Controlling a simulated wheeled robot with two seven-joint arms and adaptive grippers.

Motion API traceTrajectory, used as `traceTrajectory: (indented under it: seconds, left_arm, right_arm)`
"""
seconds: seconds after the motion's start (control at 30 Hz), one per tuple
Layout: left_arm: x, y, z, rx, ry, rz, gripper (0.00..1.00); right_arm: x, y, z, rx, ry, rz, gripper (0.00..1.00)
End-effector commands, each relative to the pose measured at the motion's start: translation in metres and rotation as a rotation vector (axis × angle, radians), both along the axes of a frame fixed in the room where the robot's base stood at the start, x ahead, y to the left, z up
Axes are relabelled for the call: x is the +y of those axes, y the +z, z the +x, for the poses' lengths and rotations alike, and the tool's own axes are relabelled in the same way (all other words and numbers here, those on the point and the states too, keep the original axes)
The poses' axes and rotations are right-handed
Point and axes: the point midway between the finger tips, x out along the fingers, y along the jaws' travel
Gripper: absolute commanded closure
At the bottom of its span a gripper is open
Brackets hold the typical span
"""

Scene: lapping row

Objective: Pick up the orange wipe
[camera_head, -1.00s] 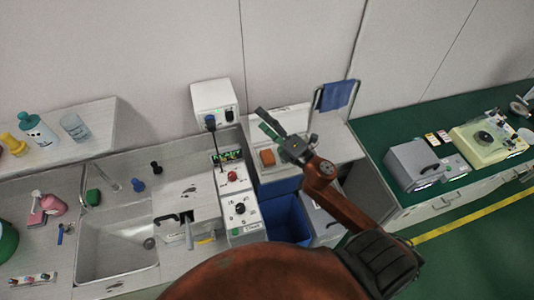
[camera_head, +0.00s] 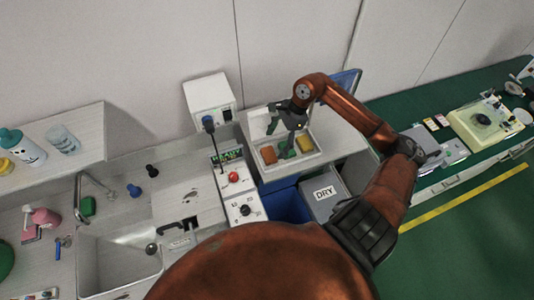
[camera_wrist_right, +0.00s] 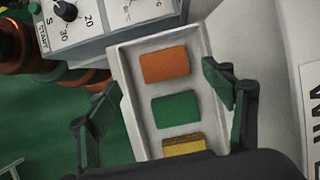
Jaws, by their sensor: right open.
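The orange wipe (camera_head: 268,155) lies flat at one end of a white tray (camera_head: 309,164). In the right wrist view the orange wipe (camera_wrist_right: 165,66) is at the far end of the tray, with a green wipe (camera_wrist_right: 176,108) in the middle and a yellow wipe (camera_wrist_right: 184,146) nearest. My right gripper (camera_head: 284,146) is over the tray, pointing down. In the right wrist view its fingers (camera_wrist_right: 158,100) stand apart on either side of the tray, with nothing between them held. The orange wipe lies beyond the fingertips. My left gripper is not in view.
A control box with a red button (camera_head: 233,177) stands left of the tray. A grey bin marked DRY (camera_head: 324,193) and a blue bin (camera_head: 285,205) are below in front. A sink (camera_head: 120,262) is at left. A green counter with a yellow machine (camera_head: 484,128) is at right.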

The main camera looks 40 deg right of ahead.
Motion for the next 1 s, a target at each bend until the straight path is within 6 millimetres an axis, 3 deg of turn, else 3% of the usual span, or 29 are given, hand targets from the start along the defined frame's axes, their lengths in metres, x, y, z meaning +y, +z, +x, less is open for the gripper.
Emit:
traceTrajectory:
  seconds: [0.53,0.83,1.0]
  left_arm:
    - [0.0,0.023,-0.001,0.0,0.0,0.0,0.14]
    - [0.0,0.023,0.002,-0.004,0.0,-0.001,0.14]
    - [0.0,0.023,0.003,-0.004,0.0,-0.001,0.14]
  right_arm:
    - [0.024,-0.056,0.014,0.0,-0.002,0.006,0.25]
    - [0.025,-0.061,0.015,0.0,-0.001,0.005,0.26]
    - [0.025,-0.061,0.015,0.0,-0.001,0.005,0.38]
